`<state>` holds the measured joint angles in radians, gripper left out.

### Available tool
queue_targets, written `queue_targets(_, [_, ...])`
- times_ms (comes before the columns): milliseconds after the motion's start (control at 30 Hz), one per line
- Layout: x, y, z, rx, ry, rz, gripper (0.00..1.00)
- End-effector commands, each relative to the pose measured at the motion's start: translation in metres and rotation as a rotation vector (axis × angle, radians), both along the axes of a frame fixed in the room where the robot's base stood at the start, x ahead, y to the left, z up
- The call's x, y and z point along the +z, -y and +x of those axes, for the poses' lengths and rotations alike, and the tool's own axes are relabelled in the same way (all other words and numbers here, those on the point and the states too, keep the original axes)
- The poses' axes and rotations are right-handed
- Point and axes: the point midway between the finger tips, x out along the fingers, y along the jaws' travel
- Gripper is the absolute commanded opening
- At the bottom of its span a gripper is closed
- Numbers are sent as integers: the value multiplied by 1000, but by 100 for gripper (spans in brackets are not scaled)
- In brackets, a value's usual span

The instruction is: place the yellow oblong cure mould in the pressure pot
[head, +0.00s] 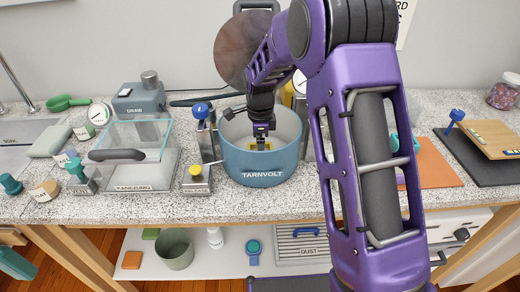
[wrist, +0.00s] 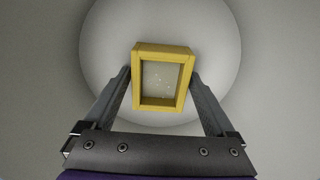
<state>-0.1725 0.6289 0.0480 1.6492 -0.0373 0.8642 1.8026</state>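The yellow oblong cure mould (wrist: 160,104) is an open frame with a pale, speckled filling. It is between the two fingers of my gripper (wrist: 160,78), which touch or nearly touch its sides. The pressure pot (head: 262,166) is a blue-grey round pot marked TARNVOLT with a pale inside, open at the top. In the head view my gripper (head: 261,136) reaches down into the pot with the mould (head: 261,147) below it. The pot's round floor (wrist: 110,50) shows behind the mould in the wrist view. Whether the mould touches the floor cannot be told.
A clear-sided box (head: 130,145) marked KANEZUMO and a stand with a yellow knob (head: 196,172) are left of the pot. A round brown disc (head: 231,47) is behind the pot. An orange mat (head: 436,163) lies to the right. My purple arm hides the counter right of the pot.

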Motion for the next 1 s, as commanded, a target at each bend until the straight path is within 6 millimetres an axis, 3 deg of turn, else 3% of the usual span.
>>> queue_targets(367, [7, 0, 0, 0, 2, 1, 100])
queue_targets(800, [94, 0, 1, 1, 5, 1, 100])
queue_targets(1000, [118, 0, 0, 1, 2, 0, 100])
